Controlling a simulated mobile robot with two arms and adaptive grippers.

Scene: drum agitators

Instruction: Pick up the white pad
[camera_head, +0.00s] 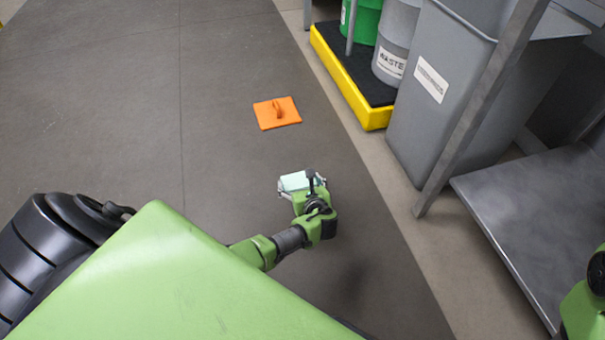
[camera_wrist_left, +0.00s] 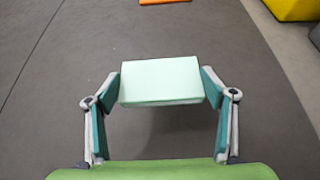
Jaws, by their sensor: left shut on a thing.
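The white pad (camera_wrist_left: 160,79) is a pale, slightly greenish block between the two fingers of my left gripper (camera_wrist_left: 160,88) in the left wrist view. The fingers press on its left and right ends, and the pad looks held above the dark floor. In the head view the pad (camera_head: 295,181) shows at the tip of my left gripper (camera_head: 300,187), partly covered by the gripper. My right gripper does not show; only a bit of green and black arm is at the right edge.
An orange square pad with a handle (camera_head: 277,112) lies on the floor ahead. A yellow-edged pallet (camera_head: 377,117) carries a green drum (camera_head: 365,18) and a grey waste drum (camera_head: 394,40). A grey bin (camera_head: 432,100) and a metal shelf (camera_head: 535,215) stand at right. The left floor is clear.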

